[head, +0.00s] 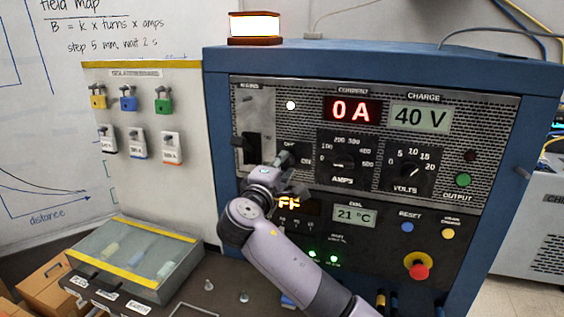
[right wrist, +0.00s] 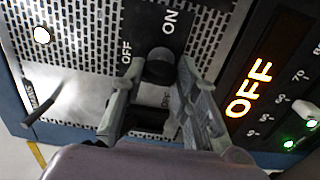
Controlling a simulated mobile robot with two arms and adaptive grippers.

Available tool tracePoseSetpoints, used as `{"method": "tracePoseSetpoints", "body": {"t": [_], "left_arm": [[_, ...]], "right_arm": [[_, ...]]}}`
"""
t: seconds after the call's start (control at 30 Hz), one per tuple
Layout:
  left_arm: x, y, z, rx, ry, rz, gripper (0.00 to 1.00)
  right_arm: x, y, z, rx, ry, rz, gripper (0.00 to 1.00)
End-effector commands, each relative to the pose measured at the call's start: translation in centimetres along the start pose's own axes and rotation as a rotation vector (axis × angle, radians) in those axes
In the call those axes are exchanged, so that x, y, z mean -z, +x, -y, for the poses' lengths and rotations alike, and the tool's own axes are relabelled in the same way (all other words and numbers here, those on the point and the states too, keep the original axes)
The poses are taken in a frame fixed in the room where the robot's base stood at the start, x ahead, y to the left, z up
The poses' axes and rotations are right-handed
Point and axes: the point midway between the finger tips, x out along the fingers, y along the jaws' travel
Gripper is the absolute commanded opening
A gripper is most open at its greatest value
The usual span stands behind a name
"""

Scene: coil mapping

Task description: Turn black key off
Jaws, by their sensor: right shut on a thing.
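The black key (right wrist: 160,66) sits on a dark plate marked OFF and ON, on the front of the blue power cabinet (head: 222,130). In the head view the key (head: 284,158) is partly hidden by my right gripper (head: 293,168). In the right wrist view, the fingers of my right gripper (right wrist: 158,78) stand on either side of the key and are shut on it. The ON label is beyond the key and an OFF label is at its left. Whether the key points to ON or OFF I cannot tell. My left gripper is not in view.
The current display (head: 352,110) reads 0 A and the charge display (head: 420,118) reads 40 V. The amps knob (head: 345,158) and red emergency button (head: 418,270) are to the right. The lamp (head: 255,26) on top is lit.

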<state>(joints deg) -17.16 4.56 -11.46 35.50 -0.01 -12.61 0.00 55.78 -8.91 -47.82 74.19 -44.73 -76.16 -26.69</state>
Motion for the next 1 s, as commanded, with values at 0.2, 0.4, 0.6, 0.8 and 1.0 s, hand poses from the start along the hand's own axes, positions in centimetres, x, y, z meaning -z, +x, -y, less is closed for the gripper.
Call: {"method": "tracePoseSetpoints", "body": {"t": [0.2, 0.4, 0.6, 0.8, 1.0], "left_arm": [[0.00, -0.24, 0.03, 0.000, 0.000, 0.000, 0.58], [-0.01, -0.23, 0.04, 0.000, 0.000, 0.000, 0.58], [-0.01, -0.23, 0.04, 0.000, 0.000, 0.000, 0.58], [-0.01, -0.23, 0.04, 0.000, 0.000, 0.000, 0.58], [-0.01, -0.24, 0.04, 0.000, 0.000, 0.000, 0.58]], "right_arm": [[0.00, 0.00, 0.15, 0.002, -0.028, 0.000, 0.00], [0.01, 0.00, 0.18, 0.002, -0.030, 0.000, 0.00], [0.01, 0.00, 0.17, 0.002, -0.029, 0.000, 0.31], [0.00, 0.00, 0.11, 0.001, -0.027, 0.000, 0.45], [0.00, 0.00, 0.06, 0.000, -0.026, 0.000, 0.48]]}}
